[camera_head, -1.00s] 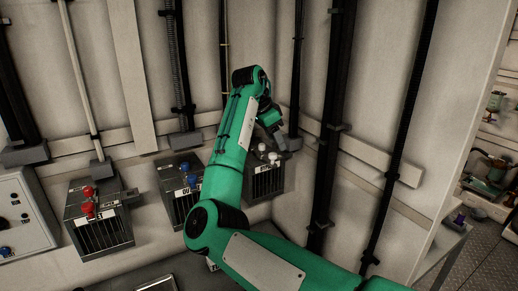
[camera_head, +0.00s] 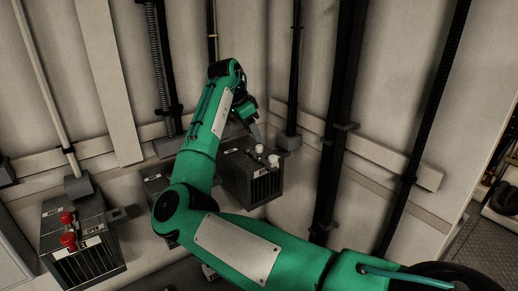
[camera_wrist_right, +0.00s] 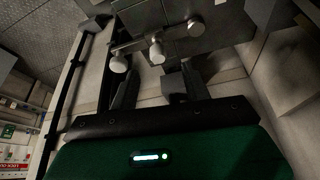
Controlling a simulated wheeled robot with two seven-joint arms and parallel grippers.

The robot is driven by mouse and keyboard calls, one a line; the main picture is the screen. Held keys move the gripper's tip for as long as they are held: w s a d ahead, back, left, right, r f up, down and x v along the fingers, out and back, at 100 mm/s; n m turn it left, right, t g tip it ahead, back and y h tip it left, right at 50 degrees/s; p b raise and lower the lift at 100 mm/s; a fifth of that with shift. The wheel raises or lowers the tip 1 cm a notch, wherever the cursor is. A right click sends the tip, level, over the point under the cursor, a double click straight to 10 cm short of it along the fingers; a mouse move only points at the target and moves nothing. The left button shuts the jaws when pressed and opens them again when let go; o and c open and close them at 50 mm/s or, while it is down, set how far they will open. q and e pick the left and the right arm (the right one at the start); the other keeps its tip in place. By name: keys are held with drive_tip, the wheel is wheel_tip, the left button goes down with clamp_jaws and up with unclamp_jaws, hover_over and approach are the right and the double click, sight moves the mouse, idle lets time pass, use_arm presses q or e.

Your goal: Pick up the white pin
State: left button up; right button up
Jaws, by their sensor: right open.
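White pins stand on top of a dark grey slatted box on the wall. One white pin (camera_head: 259,149) shows at the back and another white pin (camera_head: 273,160) in front of it. In the right wrist view, a white pin (camera_wrist_right: 157,54) lies just beyond the fingers, between a left white pin (camera_wrist_right: 118,64) and a right pin (camera_wrist_right: 195,28). My right gripper (camera_head: 252,130) is open, just above and left of the pins. Its two dark fingers (camera_wrist_right: 159,82) are apart with nothing held between them. My left gripper is not in view.
A similar box (camera_head: 85,262) with red knobs (camera_head: 68,228) is at left. A middle box (camera_head: 158,178) is mostly hidden behind my arm. Black vertical conduits (camera_head: 335,120) run right of the pins.

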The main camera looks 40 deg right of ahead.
sight(259, 146)
drive_tip(key=shift+x, duration=0.95)
drive_tip(key=shift+p+x, duration=1.4)
drive_tip(key=shift+x, duration=0.85)
drive_tip(key=shift+s+d+f, duration=0.1)
drive_tip(key=shift+d+f, duration=0.05)
drive_tip(key=shift+f, duration=0.2)
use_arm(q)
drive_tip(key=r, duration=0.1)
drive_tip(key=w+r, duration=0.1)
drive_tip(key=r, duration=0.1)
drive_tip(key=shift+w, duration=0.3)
use_arm(e)
drive_tip(key=c, duration=1)
